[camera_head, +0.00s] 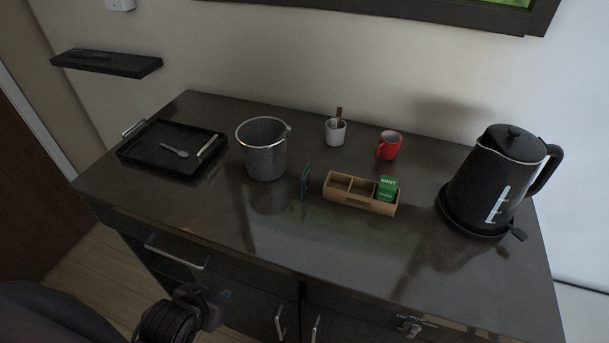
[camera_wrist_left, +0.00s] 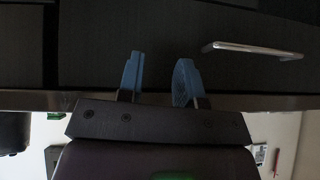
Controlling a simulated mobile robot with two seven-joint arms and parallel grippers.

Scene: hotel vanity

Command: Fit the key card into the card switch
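A small white fixture (camera_head: 120,4) on the wall at the top left, cut off by the picture edge, may be the card switch. A thin dark-green card-like piece (camera_head: 305,181) stands upright on the counter, left of the wooden box; I cannot tell if it is the key card. My left gripper (camera_head: 217,306) is low in front of the cabinet, below the counter top, its tips barely visible there. In the left wrist view its two blue fingers (camera_wrist_left: 160,70) are apart with nothing between them. My right gripper is not in view.
The dark counter (camera_head: 350,260) holds a black tray (camera_head: 150,162) with a spoon, a metal bucket (camera_head: 262,155), white cup (camera_head: 335,132), red mug (camera_head: 389,146), wooden box (camera_head: 345,199) and black kettle (camera_head: 492,185). A black shelf (camera_head: 107,64) hangs at left. Drawer handles (camera_head: 174,257) stick out in front.

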